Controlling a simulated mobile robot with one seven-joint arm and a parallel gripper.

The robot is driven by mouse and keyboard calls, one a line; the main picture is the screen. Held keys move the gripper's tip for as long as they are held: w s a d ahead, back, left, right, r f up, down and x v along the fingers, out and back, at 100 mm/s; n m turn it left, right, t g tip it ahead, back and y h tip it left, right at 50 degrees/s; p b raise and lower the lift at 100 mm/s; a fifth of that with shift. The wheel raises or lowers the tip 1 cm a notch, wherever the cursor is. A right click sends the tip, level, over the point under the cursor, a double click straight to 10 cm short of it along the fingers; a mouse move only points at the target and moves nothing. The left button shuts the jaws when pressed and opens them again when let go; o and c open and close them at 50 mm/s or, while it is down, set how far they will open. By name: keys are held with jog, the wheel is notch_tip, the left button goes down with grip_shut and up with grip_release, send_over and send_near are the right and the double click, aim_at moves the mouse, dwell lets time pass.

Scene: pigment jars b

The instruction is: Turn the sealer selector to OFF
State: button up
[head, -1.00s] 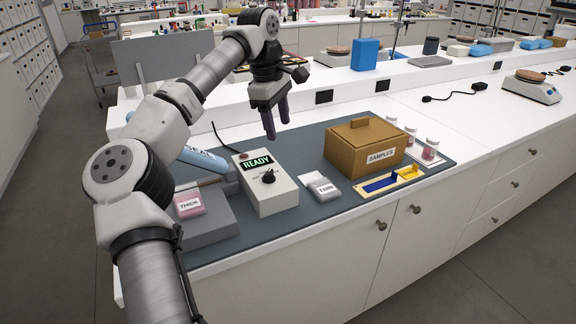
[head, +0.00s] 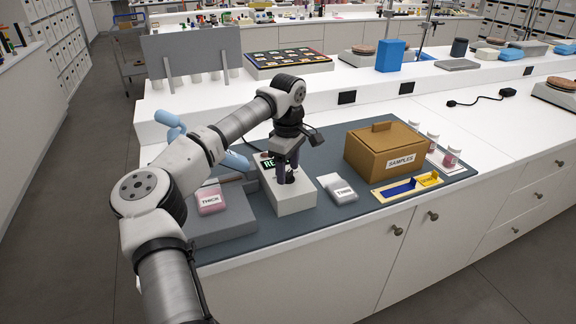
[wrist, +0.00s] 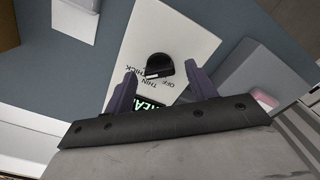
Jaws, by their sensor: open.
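The sealer is a pale box (head: 287,202) on the grey-blue mat, with a lit green sign (head: 269,163) partly hidden behind my gripper. Its black selector knob (wrist: 160,66) shows in the wrist view, with a white mark on its side. The labels OFF, THIN and THICK are printed beside it, upside down in that view; I cannot tell for sure which one the mark faces. My gripper (head: 288,177) is open and points down over the box. In the wrist view its two fingers (wrist: 160,69) stand on either side of the knob, apart from it.
A grey block with a pink THICK packet (head: 211,201) stands left of the sealer. A white THIN packet (head: 338,188) lies to its right. A brown SAMPLES box (head: 385,150), small jars (head: 433,143) and a blue-and-yellow tray (head: 408,187) are farther right.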

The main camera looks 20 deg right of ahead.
jog(key=shift+f, duration=0.35)
jog(key=c, duration=1)
